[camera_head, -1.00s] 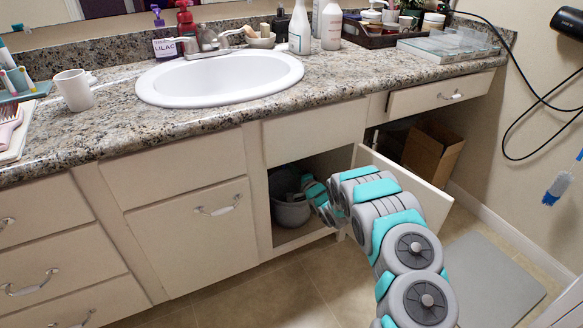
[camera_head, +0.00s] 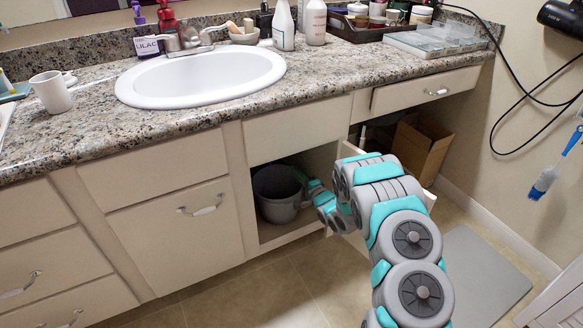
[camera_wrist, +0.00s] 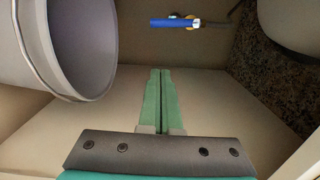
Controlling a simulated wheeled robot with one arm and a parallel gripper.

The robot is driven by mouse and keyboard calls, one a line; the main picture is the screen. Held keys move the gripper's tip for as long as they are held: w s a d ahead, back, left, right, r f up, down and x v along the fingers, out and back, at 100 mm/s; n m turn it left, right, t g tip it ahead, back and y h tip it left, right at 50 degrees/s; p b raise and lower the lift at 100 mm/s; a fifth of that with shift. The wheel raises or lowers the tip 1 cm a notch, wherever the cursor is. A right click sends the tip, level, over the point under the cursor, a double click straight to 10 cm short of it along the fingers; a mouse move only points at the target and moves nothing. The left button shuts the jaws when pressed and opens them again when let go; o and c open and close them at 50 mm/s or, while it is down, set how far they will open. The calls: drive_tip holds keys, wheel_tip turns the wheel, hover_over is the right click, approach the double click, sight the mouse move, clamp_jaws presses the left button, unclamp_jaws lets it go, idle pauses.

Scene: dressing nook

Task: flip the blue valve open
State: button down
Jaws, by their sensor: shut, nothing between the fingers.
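The blue valve handle (camera_wrist: 175,22) shows in the wrist view at the top, on the back wall of the cabinet, lying level with a brass-coloured fitting behind it. My gripper (camera_wrist: 164,72) is inside the cabinet under the sink, its two green fingers together and empty. The fingertips point toward the back wall, below the handle in the picture and apart from it. In the head view my arm reaches into the open cabinet, and the valve and the gripper tips are hidden there.
A grey bucket (camera_wrist: 80,45) stands close on the left in the wrist view; it also shows in the head view (camera_head: 277,195). A dark speckled surface (camera_wrist: 285,75) is on the right. The open cabinet door is behind my arm. A cardboard box (camera_head: 420,148) stands further right.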

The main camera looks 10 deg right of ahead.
drive_tip(key=w+a+n+b, duration=0.1)
drive_tip(key=w+a+b, duration=0.5)
drive_tip(key=b, duration=0.7)
drive_tip(key=shift+b, duration=0.3)
idle(0.7)
